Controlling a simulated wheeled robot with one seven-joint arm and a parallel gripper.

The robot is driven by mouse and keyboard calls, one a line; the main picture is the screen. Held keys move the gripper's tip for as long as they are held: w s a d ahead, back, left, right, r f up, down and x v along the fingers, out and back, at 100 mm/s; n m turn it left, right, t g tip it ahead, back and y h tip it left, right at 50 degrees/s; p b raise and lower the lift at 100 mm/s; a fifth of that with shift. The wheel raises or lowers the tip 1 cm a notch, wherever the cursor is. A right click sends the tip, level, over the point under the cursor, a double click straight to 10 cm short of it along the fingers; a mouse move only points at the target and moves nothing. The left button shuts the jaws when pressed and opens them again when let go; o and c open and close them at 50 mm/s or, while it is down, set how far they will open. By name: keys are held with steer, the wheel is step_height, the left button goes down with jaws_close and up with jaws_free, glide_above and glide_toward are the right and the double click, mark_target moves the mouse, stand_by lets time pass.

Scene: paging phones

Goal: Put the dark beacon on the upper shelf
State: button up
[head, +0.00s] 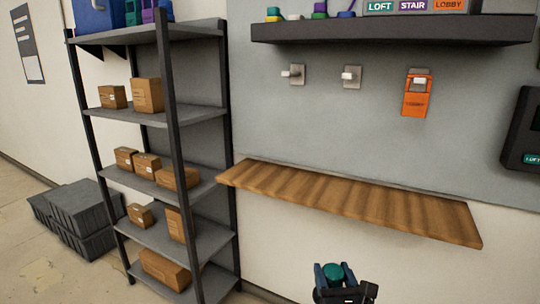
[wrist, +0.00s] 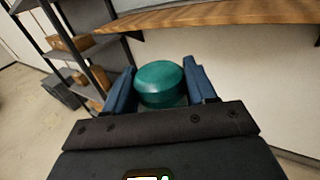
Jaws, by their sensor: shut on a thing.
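My gripper (head: 334,268) is at the bottom of the head view, below and in front of the wooden shelf. Its blue fingers are shut on a dark teal, round-topped beacon (wrist: 160,82), whose lower part is mostly hidden by the gripper. I cannot tell whether the beacon is lit. The dark upper shelf (head: 390,31) runs along the wall at the top of the head view, well above my gripper. Small coloured pieces and a LOFT, STAIR, LOBBY sign (head: 418,6) stand on it.
The wooden lower shelf (head: 350,195) juts from the wall and looks bare. A dark rack (head: 168,130) with several boxes stands left. Two pegs (head: 297,74) and an orange hanging device (head: 416,97) are between the shelves. A dark panel (head: 522,125) is at right.

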steer(key=s+d+f, duration=0.4)
steer(key=shift+s+f+h, duration=0.25)
steer(key=shift+h, duration=0.05)
stand_by(1.0)
